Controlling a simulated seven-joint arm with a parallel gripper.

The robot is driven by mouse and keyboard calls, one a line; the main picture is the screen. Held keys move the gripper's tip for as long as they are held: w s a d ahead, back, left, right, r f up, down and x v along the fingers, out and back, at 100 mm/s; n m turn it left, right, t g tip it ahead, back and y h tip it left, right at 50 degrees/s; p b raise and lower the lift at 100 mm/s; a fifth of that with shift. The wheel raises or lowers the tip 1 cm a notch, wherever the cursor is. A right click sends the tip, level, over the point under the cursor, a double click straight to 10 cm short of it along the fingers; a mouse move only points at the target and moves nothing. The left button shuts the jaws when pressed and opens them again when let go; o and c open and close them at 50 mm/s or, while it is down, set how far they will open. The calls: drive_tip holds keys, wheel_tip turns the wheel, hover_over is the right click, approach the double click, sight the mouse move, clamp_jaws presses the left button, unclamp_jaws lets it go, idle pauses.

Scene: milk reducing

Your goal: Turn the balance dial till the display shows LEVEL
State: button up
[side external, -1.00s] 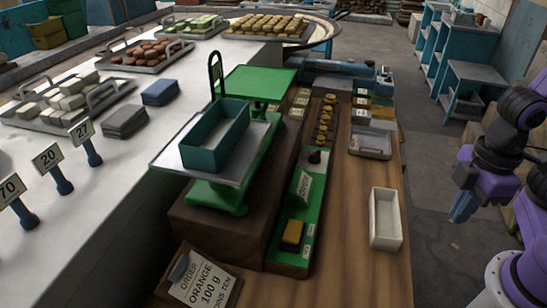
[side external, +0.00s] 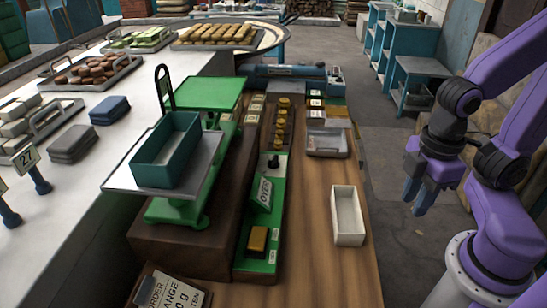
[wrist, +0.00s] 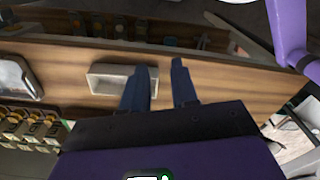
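A balance scale stands on the wooden bench, with a teal bin (side external: 166,150) on its silver plate and a green plate (side external: 205,93) behind. A green panel runs beside it, with a small black knob (side external: 274,161) that looks like the balance dial. A small green display sign (side external: 263,192) in front of the knob appears to read OVER. My gripper (side external: 418,199) hangs right of the bench, well apart from the knob. In the wrist view its two blue fingers (wrist: 161,66) are apart, with nothing between them.
A white open tray (side external: 348,216) lies on the bench between the panel and my gripper; a metal tray (side external: 327,143) lies behind it. Several brass weights (side external: 282,123) line the panel's far part. An order card (side external: 171,292) leans at the near left.

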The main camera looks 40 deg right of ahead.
drive_tip(key=shift+o, duration=0.2)
drive_tip(key=w+a+r+n, duration=0.1)
drive_tip(key=w+a+r, duration=0.2)
drive_tip(key=w+a, duration=0.2)
drive_tip(key=w, duration=0.3)
drive_tip(key=shift+r+n, duration=0.3)
drive_tip(key=shift+n, duration=0.1)
wheel_tip(320, 180, up, 6)
drive_tip(key=r+n, duration=0.1)
drive_tip(key=n, duration=0.6)
hover_over(273, 158)
wheel_tip(273, 158, down, 17)
drive_tip(key=shift+f, duration=0.1)
drive_tip(key=shift+c, duration=0.3)
clamp_jaws()
